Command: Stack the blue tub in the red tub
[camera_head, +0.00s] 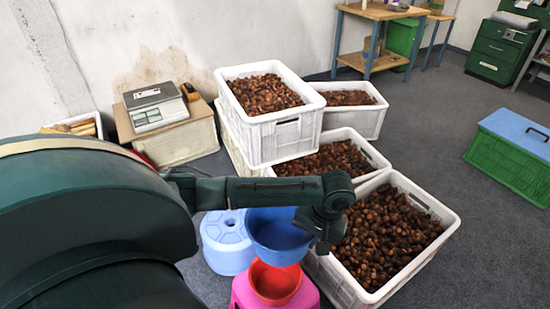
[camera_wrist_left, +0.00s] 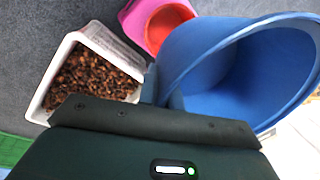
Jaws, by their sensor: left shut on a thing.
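The blue tub (camera_head: 272,236) hangs upright or nearly so from my left gripper (camera_head: 318,236), which is shut on its right side. The red tub (camera_head: 275,284) sits on a pink stool (camera_head: 245,294), just below and in front of the blue tub in the head view. The red tub (camera_wrist_left: 166,24) is partly covered by the blue tub in the wrist view. My right gripper is not in view.
A light blue stool (camera_head: 222,262) stands left of the tubs. White crates of chestnuts, the nearest one (camera_head: 376,291) close on the right, stand around the gripper. A scale (camera_head: 154,107) rests on a box behind. Open floor lies at right, before a green box (camera_head: 508,165).

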